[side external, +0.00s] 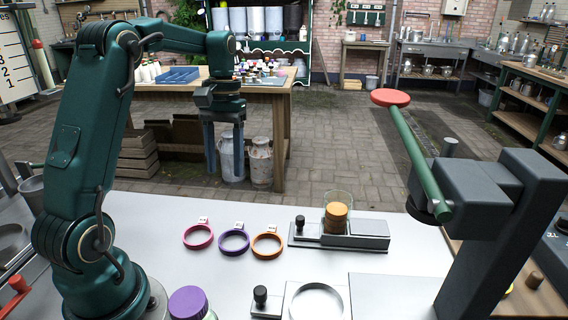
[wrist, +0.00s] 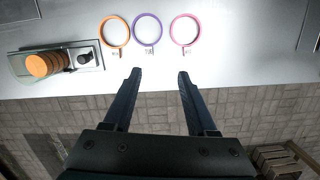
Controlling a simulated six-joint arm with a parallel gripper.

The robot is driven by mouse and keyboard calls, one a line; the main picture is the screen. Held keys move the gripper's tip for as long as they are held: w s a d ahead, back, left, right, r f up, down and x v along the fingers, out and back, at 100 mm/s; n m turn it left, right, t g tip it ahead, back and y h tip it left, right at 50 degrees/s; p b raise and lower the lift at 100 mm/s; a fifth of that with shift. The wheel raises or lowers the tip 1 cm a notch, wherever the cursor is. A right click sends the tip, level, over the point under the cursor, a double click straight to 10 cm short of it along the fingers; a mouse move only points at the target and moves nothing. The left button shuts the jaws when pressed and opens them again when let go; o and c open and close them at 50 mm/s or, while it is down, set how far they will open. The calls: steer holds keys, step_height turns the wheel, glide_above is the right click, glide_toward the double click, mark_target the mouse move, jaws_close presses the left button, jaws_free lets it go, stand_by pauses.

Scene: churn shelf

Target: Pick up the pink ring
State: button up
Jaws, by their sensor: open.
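The pink ring (side external: 198,237) lies flat on the pale work surface, leftmost of three rings in the side view. In the wrist view the pink ring (wrist: 185,30) is the rightmost of the three. A purple ring (side external: 234,243) and an orange ring (side external: 267,243) lie beside it in a row, each with a small tag. My gripper (side external: 225,178) hangs above and beyond the rings, pointing down. In the wrist view my gripper (wrist: 158,75) is open, its two fingers apart with nothing between them, short of the rings.
A grey fixture (side external: 340,242) holding a glass with orange discs stands right of the rings. A purple-lidded jar (side external: 188,303) is at the front. A dark press with a red-topped green lever (side external: 415,150) stands at the right. The surface around the rings is clear.

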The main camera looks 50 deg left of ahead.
steer(key=s+a+f+n, duration=0.1)
steer(key=a+f, duration=0.1)
steer(key=s+a+f+n+g+h, duration=0.1)
steer(key=a+f, duration=0.1)
steer(key=f, duration=0.1)
steer(key=s+a+f+h, duration=0.1)
steer(key=a+f, duration=0.1)
steer(key=f, duration=0.1)
steer(key=shift+f+n, duration=0.1)
steer(key=shift+n, duration=0.3)
steer(key=shift+s+f, duration=0.1)
steer(key=shift+f, duration=0.1)
steer(key=shift+x, duration=2.3)
steer(key=shift+s, duration=0.1)
jaws_close()
